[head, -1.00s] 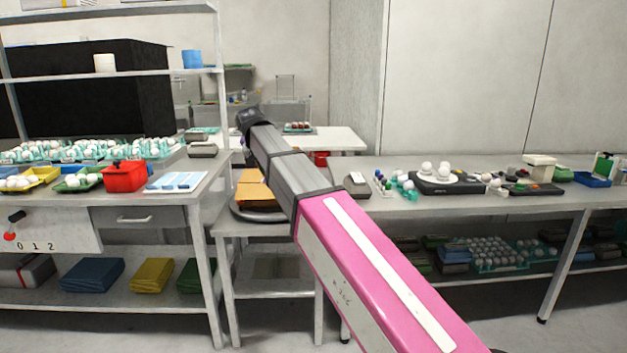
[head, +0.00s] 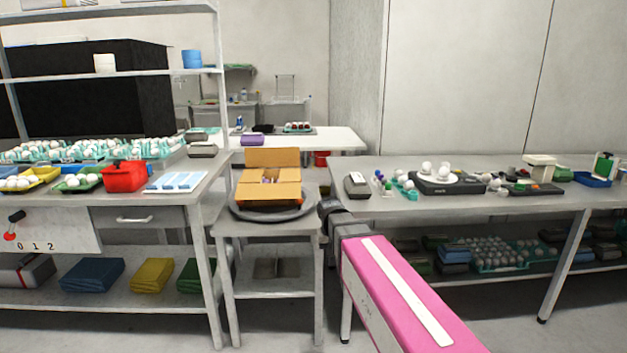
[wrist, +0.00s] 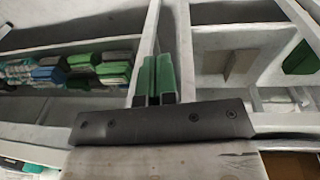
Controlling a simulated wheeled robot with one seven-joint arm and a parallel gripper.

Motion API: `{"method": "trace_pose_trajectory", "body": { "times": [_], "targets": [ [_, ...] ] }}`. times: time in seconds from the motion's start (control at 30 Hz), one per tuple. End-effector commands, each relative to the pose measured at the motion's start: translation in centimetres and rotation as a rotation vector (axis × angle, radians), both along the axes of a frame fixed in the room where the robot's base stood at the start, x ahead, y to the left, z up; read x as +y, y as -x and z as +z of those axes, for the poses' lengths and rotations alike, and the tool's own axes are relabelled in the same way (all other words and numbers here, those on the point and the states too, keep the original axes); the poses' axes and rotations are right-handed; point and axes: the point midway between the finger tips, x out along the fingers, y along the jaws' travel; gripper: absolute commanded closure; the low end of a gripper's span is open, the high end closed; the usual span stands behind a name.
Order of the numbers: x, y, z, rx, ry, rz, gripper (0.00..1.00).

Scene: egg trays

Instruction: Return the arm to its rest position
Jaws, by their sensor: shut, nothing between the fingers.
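My pink and grey arm reaches in from the lower right of the head view, bent low in front of the gap between the small stand and the right bench. My gripper does not show in the head view. In the wrist view my gripper (wrist: 156,80) has its green fingers side by side, shut, with nothing held. Blurred table frames and shelves lie behind the fingers.
An open cardboard box (head: 268,190) sits on a grey round plate (head: 240,212) on the small stand. The right bench (head: 450,206) holds a scale and eggs. The left bench (head: 110,197) holds egg trays and a red bin (head: 124,178). Floor shows in front.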

Motion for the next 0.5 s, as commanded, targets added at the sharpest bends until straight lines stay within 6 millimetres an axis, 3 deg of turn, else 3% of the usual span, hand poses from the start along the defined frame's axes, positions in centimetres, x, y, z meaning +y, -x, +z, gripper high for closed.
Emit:
{"method": "trace_pose_trajectory", "body": {
  "times": [0.03,0.2,0.5],
  "targets": [
    [-1.8,1.8,-1.8,0.016,-0.008,-0.011,1.0],
    [-6.3,5.8,-6.7,0.049,-0.037,-0.036,1.0],
    [-11.4,12.0,-12.3,0.086,-0.086,-0.079,1.0]
  ]
}}
